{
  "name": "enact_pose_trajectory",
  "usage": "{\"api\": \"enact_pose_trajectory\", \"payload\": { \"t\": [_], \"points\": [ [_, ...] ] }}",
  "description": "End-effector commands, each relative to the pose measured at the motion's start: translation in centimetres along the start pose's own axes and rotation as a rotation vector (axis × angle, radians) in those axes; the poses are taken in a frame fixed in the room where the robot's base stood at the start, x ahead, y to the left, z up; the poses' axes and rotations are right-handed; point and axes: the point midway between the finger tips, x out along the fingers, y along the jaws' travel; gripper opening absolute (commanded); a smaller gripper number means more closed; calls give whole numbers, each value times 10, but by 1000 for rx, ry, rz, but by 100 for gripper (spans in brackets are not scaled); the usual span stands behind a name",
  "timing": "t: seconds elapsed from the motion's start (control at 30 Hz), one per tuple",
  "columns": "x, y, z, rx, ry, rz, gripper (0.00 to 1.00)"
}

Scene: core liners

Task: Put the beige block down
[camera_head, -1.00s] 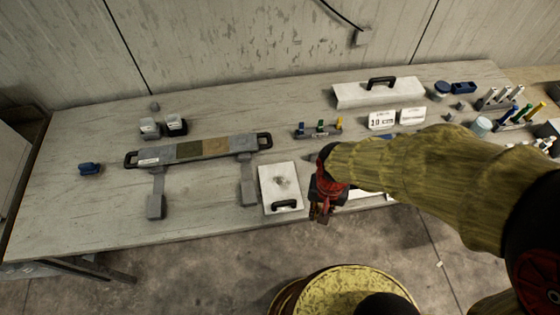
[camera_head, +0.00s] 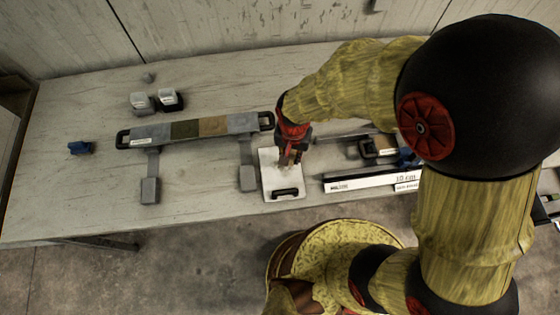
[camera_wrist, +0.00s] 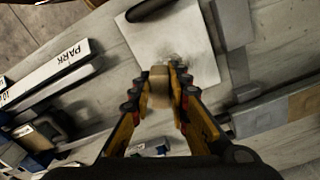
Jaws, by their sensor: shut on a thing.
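My gripper (camera_wrist: 158,80) is shut on a small beige block (camera_wrist: 158,94), seen between its two fingers in the wrist view. In the head view, my gripper (camera_head: 290,160) is over the white board (camera_head: 283,182) that has a black handle at its front edge. The board also shows beyond the fingertips in the wrist view (camera_wrist: 190,50), with a grey smudge near its middle. The block looks held above the board; I cannot tell the gap exactly. In the head view the block is too small to make out clearly.
A long grey tray (camera_head: 160,132) with green and tan sections lies left of the board. White labelled bars (camera_head: 360,183) lie to the right. The front left table is clear.

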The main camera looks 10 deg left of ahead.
Motion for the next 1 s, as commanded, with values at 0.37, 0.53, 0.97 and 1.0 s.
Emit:
{"api": "enact_pose_trajectory", "payload": {
  "t": [0.37,0.53,0.97,1.0],
  "points": [
    [40,-32,-6,0,-1,1,0],
    [56,-36,-5,0,-5,4,0],
    [76,-36,-6,0,-1,1,0],
    [77,-36,-6,0,-1,1,0]
  ]
}}
